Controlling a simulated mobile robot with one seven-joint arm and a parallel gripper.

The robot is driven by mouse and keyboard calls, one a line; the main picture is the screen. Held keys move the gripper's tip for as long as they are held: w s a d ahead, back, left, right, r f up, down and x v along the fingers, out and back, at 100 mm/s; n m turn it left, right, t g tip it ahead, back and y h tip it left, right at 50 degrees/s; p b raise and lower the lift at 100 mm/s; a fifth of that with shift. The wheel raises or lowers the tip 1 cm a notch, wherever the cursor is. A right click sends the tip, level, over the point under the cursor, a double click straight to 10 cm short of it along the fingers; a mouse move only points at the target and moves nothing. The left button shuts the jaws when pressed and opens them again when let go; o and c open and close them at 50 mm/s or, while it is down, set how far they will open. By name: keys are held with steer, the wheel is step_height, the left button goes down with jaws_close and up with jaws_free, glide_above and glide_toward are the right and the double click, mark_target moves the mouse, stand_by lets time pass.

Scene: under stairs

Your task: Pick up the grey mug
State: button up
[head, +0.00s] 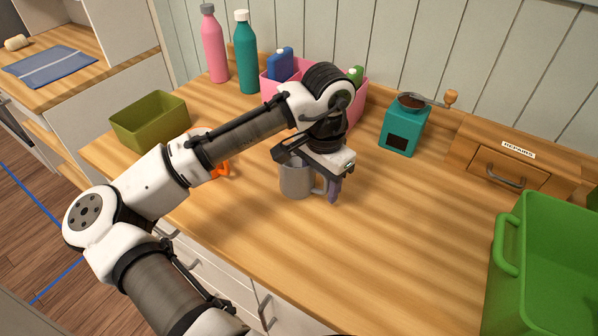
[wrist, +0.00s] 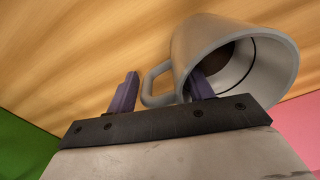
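The grey mug (head: 296,183) stands upright on the wooden counter, below my gripper (head: 321,186). In the wrist view the mug (wrist: 240,35) is at the upper right, its open rim toward the camera and its handle toward the left. My gripper (wrist: 163,82) is open and lowered around the handle side. One purple finger is outside, beyond the handle; the other appears to reach inside the mug's rim. The handle and near wall lie between the fingers, with gaps visible. In the head view the inner finger is hidden.
A teal grinder (head: 403,130) and pink bin (head: 357,105) stand behind. An olive box (head: 150,121) and a partly hidden orange item (head: 222,171) are left. A green crate (head: 545,270) is right. Front-centre counter (head: 385,240) is clear.

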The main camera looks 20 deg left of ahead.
steer(key=c, duration=1)
steer(key=shift+c, duration=0.2)
steer(key=shift+r, duration=0.2)
step_height(320, 180, up, 20)
steer(key=shift+f+b, duration=0.25)
steer(key=shift+b, duration=0.05)
steer(key=shift+r, duration=0.1)
stand_by(0.4)
steer(key=o, duration=0.6)
jaws_close()
